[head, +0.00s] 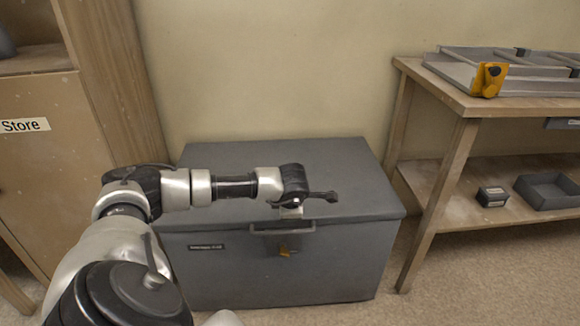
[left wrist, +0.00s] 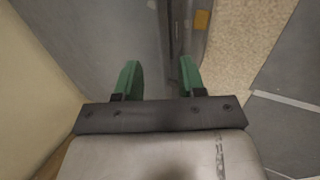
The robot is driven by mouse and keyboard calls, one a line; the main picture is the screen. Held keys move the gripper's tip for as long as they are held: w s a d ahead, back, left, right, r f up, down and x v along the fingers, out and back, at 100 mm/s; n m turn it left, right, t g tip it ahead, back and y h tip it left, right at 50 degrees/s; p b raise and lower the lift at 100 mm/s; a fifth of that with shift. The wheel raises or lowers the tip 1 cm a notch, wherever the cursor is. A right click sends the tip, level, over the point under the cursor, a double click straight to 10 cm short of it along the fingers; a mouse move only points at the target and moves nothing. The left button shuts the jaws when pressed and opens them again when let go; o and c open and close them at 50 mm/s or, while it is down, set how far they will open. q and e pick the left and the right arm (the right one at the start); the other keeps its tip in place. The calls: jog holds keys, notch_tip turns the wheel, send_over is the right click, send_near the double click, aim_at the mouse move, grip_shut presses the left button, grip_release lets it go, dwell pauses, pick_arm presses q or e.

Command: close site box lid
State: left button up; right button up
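The site box (head: 290,275) is a grey chest standing on the floor against the wall. Its lid (head: 345,175) lies flat on top and looks shut, with no gap visible at the front edge. My right gripper is not in view.
A wooden workbench (head: 465,108) stands right of the box, with a metal frame on top and a grey tray (head: 550,190) on its lower shelf. A cupboard marked Store (head: 45,160) stands at left. Carpet is free in front of the workbench.

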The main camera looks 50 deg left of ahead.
pick_arm(q)
jog(key=p+v, duration=0.2)
jog(key=v, duration=0.9)
dwell(0.4)
